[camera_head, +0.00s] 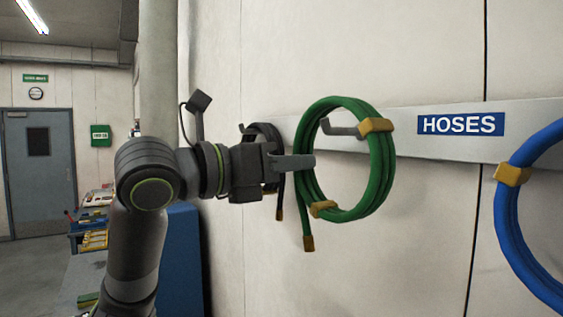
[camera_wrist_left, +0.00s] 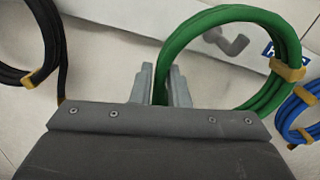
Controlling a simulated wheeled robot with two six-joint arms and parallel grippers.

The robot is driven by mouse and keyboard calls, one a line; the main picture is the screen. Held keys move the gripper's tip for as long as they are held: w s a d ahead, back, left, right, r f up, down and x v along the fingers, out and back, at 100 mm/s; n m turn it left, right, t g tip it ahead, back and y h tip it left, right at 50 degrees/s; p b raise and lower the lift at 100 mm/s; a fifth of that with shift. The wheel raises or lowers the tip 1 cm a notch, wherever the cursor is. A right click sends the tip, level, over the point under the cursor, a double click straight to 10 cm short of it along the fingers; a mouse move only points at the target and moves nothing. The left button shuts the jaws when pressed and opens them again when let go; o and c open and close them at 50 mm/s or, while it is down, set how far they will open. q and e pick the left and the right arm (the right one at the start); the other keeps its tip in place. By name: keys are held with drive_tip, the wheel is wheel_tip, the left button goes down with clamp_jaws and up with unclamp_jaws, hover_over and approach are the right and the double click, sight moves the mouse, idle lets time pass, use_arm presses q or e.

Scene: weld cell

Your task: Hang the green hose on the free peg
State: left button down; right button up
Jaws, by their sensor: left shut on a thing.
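The green hose (camera_head: 383,170) is a coiled loop with two tan bands and a short tail hanging down. My left gripper (camera_head: 312,162) is shut on the left side of the coil and holds it upright in front of the wall. In the left wrist view, the hose (camera_wrist_left: 207,22) passes between the two fingers (camera_wrist_left: 166,85). The free peg (camera_head: 340,129), a grey hook, shows through the coil's opening, and also in the left wrist view (camera_wrist_left: 228,41). I cannot tell whether the hose touches the peg. My right gripper is in neither view.
A pale rail (camera_head: 420,147) with a blue HOSES sign (camera_head: 460,123) runs along the wall. A black hose (camera_head: 279,185) hangs left of the green one, partly behind my gripper. A blue hose (camera_head: 513,225) hangs at the right. A cart with trays (camera_head: 92,222) stands at the far left.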

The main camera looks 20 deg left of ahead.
sight(312, 175)
use_arm(q)
drive_tip(key=shift+x, duration=1.3)
drive_tip(key=shift+w+d+f, duration=0.3)
drive_tip(key=shift+w+f, duration=0.05)
drive_tip(key=shift+f, duration=0.3)
drive_tip(key=shift+f+b, duration=0.3)
drive_tip(key=shift+b, duration=0.1)
drive_tip(key=c, duration=1.3)
unclamp_jaws()
